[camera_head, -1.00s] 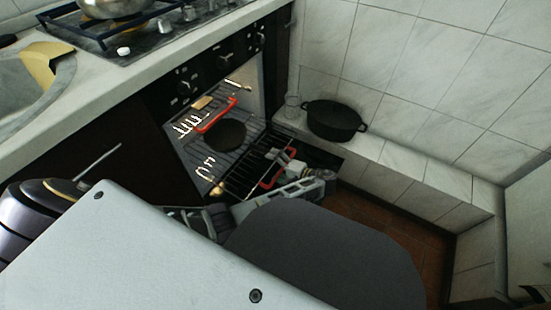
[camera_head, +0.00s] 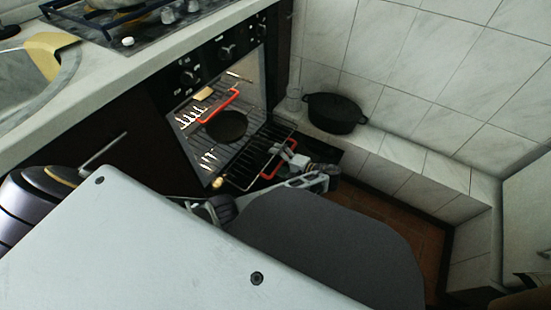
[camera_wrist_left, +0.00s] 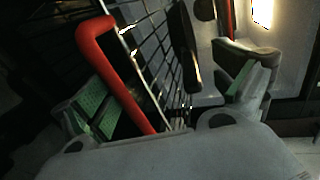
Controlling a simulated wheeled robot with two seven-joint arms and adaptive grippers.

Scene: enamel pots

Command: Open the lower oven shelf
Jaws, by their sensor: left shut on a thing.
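The oven (camera_head: 215,105) is open, and its lit inside shows. The lower oven shelf (camera_head: 250,165) is a wire rack that sticks out of the opening. It has a red handle (camera_head: 275,160), which also shows large in the left wrist view (camera_wrist_left: 110,70). My left gripper (camera_head: 297,168) is at this handle. In the left wrist view the handle runs between the two green-padded fingers (camera_wrist_left: 165,95), and the gripper is shut on it. The exact contact is hard to see. A second red handle (camera_head: 218,110) is on the upper shelf inside. My right gripper is not in view.
A dark round pan (camera_head: 227,126) lies inside the oven. The counter with the hob (camera_head: 110,38) runs above. Brown floor (camera_head: 395,225) is clear at right.

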